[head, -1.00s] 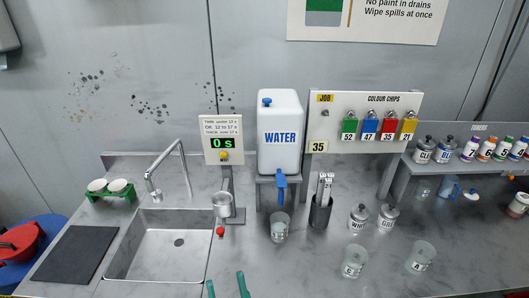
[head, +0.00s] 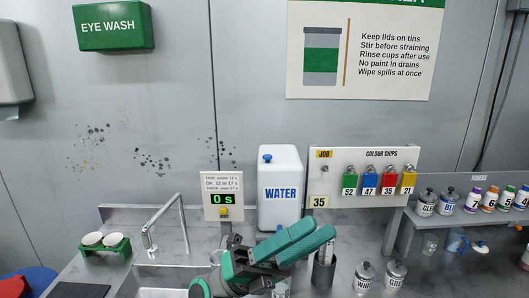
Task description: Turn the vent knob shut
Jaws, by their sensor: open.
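The white WATER container (head: 280,185) stands upright against the back wall. A small blue knob (head: 267,158) sits on its top at the left, and seems to be the vent knob. I cannot tell from this view whether it is open or shut. My gripper (head: 320,230), with green fingers, is in front of and below the container, pointing to the right. Its fingers are apart with nothing seen between them, and it does not touch the knob. My arm and gripper hide most of the container's blue tap and the cup below it.
A timer reading 0 s (head: 223,199) stands left of the container. A colour chip board (head: 335,170) with hanging tags stands close on its right. A metal tool holder (head: 324,272) and two lidded jars are at the right. The sink tap (head: 150,235) is at the left. Above the container is free.

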